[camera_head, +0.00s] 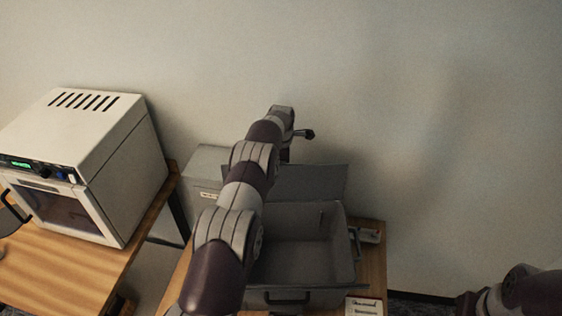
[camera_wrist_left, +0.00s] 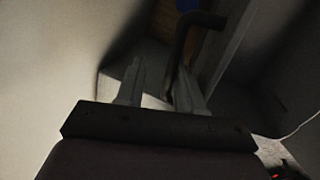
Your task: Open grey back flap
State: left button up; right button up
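The grey box (camera_head: 300,262) has an open top. Its grey back flap (camera_head: 318,182) stands raised at the rear edge, leaning back, partly hidden by my left arm. My left arm reaches over the box's left side, its wrist beyond the flap near the wall. In the left wrist view my left gripper (camera_wrist_left: 157,88) has its two fingers apart. A dark bent bar (camera_wrist_left: 184,45) passes close to the right finger; I cannot tell whether they touch. My right arm shows at the lower right of the head view, its gripper out of view.
A white oven-like appliance (camera_head: 78,165) stands on a wooden table (camera_head: 60,272) at the left. A grey cabinet (camera_head: 206,172) stands behind the box. A small labelled card (camera_head: 364,306) lies at the box's front right. The wall is close behind.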

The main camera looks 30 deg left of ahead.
pick_arm(q)
jog(key=shift+s+d+f, duration=0.1)
jog(key=shift+s+f, duration=0.1)
jog(key=shift+f, duration=0.15)
pick_arm(e)
jog(key=shift+s, duration=0.1)
jog(key=shift+f, duration=0.1)
pick_arm(q)
jog(key=shift+w+r, duration=0.1)
jog(key=shift+w, duration=0.1)
pick_arm(e)
jog(key=shift+w, duration=0.2)
pick_arm(q)
jog(key=v, duration=0.5)
jog(key=shift+w+r, duration=0.15)
jog(key=p+v, duration=0.2)
jog(key=v, duration=0.5)
jog(key=shift+r, duration=0.2)
pick_arm(e)
notch_tip(320, 180, up, 2)
jog(key=shift+w+a+r, duration=0.1)
jog(key=shift+r, duration=0.1)
